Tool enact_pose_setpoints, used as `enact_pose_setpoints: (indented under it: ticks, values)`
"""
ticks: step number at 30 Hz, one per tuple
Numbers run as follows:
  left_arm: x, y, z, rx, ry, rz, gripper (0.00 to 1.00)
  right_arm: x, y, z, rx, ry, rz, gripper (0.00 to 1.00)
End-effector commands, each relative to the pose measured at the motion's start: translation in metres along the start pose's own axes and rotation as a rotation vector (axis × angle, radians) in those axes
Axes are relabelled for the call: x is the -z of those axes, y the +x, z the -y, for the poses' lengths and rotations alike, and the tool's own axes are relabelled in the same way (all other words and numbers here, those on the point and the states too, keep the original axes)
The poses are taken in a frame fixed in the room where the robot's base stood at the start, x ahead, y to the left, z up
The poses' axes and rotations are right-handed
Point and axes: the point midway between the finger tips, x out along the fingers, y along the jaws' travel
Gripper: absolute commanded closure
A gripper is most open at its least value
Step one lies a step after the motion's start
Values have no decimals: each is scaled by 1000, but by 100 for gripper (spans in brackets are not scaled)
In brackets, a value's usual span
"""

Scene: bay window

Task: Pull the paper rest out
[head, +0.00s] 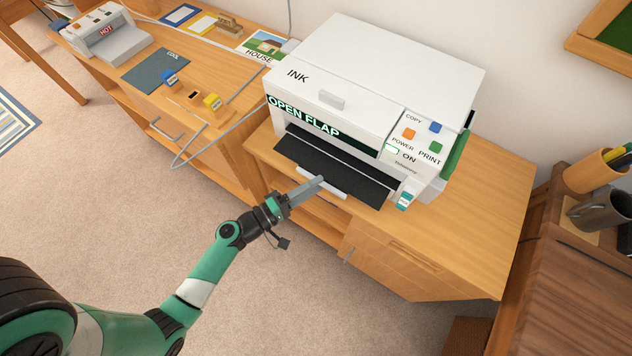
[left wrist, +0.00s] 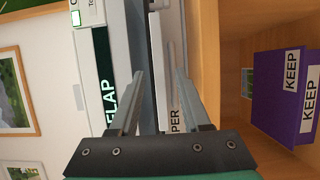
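The white printer (head: 360,75) stands on the wooden cabinet. Its paper rest is a dark panel (head: 355,185) sticking out low at the front, with a pale handle bar (head: 330,189) at its front edge. My left gripper (head: 320,181) is at this bar and hides part of it. In the left wrist view its two fingers (left wrist: 159,72) are apart, with a pale strip (left wrist: 155,60) between them. Lettering reading "PER" shows beside the right finger. Whether the fingers touch the bar is unclear. My right gripper is in neither view.
The printer's display (head: 315,120) reads "OPEN FLAP". Buttons (head: 420,137) sit on its right side. Below is an open shelf; a purple box (left wrist: 285,100) marked "KEEP" shows in the wrist view. A cable (head: 215,140) hangs left of the printer. Carpet lies clear in front.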

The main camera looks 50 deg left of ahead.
Motion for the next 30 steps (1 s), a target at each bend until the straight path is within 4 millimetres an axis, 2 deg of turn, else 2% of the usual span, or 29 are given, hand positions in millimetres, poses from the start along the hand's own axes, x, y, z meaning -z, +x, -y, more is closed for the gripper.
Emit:
enact_pose_setpoints:
  ticks: [1,6,8,30]
  values:
    - [0,0,0,0,0,0,62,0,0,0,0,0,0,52]
    - [0,0,0,0,0,0,92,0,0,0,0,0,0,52]
    - [0,0,0,0,0,0,100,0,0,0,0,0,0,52]
    - [0,0,0,1,0,0,100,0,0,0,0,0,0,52]
